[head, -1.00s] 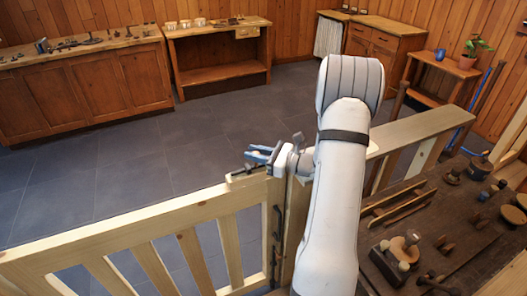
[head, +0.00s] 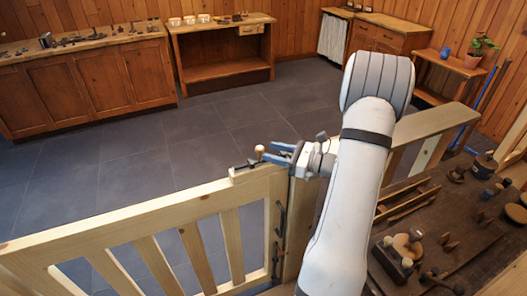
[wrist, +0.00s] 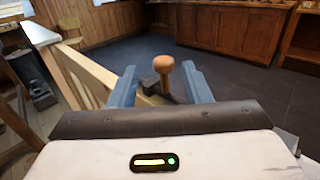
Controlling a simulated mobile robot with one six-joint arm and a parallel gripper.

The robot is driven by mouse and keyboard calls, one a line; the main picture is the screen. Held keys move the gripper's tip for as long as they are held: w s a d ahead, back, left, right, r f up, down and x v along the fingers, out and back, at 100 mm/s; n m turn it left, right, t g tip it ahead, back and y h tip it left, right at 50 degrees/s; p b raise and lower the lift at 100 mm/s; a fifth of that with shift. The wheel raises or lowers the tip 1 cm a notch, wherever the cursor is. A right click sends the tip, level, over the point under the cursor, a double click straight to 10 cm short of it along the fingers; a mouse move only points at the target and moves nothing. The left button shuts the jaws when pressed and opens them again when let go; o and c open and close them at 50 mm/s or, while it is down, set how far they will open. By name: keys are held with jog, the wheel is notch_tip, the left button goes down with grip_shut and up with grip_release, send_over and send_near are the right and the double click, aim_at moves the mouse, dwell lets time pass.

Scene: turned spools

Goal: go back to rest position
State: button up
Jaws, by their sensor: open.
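My gripper (head: 271,153) is at the top of the pale wooden gate (head: 150,217), beside the gate post (head: 300,215). Its blue fingers are apart in the wrist view (wrist: 160,70). A round wooden knob (wrist: 163,65) on a dark latch shows between the fingers, with a gap on each side. In the head view the knob (head: 259,149) stands just past the fingertips, above the dark latch bar (head: 246,166) on the gate's top rail. The gate's end meets the post. My arm hides part of the post and the fence behind.
A dark workbench (head: 450,235) with turned wooden pieces and tools is at the right. Brown cabinets (head: 90,85) and a shelf bench (head: 222,75) line the back wall. A small table (head: 450,68) holds a potted plant. The grey tiled floor (head: 170,140) beyond the gate is clear.

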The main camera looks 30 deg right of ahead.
jog(key=shift+v, duration=1.05)
